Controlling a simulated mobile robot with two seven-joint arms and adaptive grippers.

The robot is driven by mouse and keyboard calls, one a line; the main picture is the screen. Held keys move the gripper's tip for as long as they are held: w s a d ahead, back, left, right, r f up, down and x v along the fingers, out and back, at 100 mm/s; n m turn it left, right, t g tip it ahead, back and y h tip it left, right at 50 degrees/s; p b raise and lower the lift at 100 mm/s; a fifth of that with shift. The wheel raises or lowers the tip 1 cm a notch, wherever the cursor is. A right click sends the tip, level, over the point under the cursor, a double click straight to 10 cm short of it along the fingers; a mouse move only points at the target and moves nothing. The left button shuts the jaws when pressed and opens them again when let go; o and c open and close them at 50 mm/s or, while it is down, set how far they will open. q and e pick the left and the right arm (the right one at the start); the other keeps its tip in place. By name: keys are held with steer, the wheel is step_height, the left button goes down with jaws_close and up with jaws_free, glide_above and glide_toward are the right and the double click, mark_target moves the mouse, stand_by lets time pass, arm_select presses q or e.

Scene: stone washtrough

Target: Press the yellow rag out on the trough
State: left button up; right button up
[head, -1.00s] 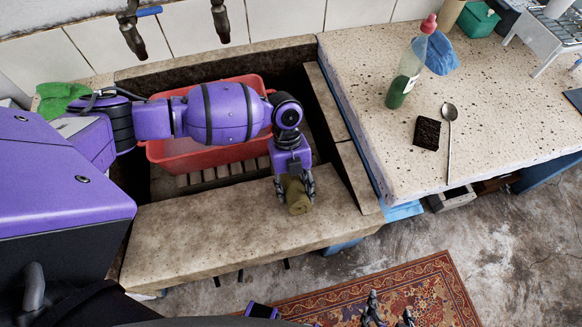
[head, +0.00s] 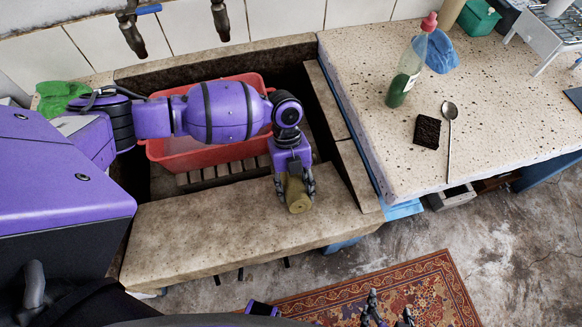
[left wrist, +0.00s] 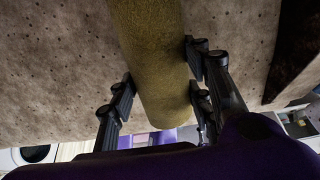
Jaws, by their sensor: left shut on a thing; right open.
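The yellow rag (head: 298,197) is a rolled, olive-yellow cylinder at the right part of the front ledge of the stone trough (head: 220,227). My left gripper (head: 296,187) points down and is shut on the rag, with fingers on both sides of it. In the left wrist view the rag (left wrist: 155,60) runs between the fingers, with the speckled stone close behind it. I cannot tell whether the rag touches the stone. My right gripper (head: 388,316) is open and empty at the bottom edge of the head view, above the rug.
A red basin (head: 185,154) stands in the trough behind my left arm. Two taps (head: 133,37) hang above it. The speckled counter at right holds a green-liquid bottle (head: 404,80), a dark sponge (head: 427,131) and a spoon (head: 449,130). A green cloth (head: 62,94) lies at left.

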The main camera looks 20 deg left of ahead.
arm_select(q)
steer(key=shift+s+f, duration=0.25)
steer(key=shift+s, duration=0.2)
arm_select(e)
steer(key=shift+f, duration=0.1)
arm_select(q)
steer(key=shift+w+p+v, duration=0.15)
steer(key=shift+p+v, duration=0.35)
steer(key=shift+v, duration=1.45)
steer(key=shift+w+p+v, duration=0.1)
steer(key=shift+p+v, duration=0.35)
steer(key=shift+v, duration=1.5)
steer(key=shift+f, duration=0.1)
arm_select(e)
steer(key=w+r, duration=0.2)
steer(key=r, duration=0.1)
steer(key=shift+t, duration=0.3)
